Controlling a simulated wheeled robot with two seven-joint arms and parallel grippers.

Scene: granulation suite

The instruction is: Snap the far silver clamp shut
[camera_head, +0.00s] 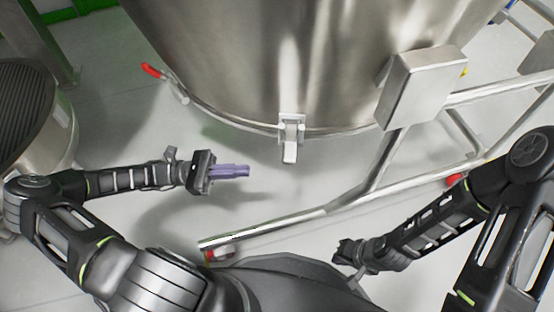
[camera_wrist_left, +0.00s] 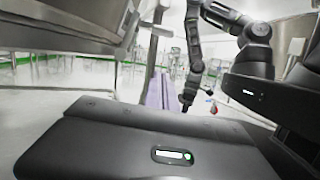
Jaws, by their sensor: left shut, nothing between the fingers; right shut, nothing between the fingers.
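A silver clamp (camera_head: 291,138) sits on the bottom rim of the big steel vessel (camera_head: 235,60). Its pale lever hangs down and stands out from the rim. Whether this is the far clamp I cannot tell. A lever with a red grip (camera_head: 152,71) sticks out from the rim further left. My left gripper (camera_head: 248,171) has purple fingers, shut and empty, below and left of the silver clamp, apart from it. Its fingers (camera_wrist_left: 160,92) also show in the left wrist view. My right gripper (camera_head: 342,258) is low, right of centre, shut and away from the vessel.
A steel box (camera_head: 421,88) and a tubular frame (camera_head: 375,165) stand right of the clamp. A lower frame tube (camera_head: 270,228) crosses below my left gripper. Another steel vessel (camera_head: 62,130) stands at the left. Pale floor is open between left gripper and rim.

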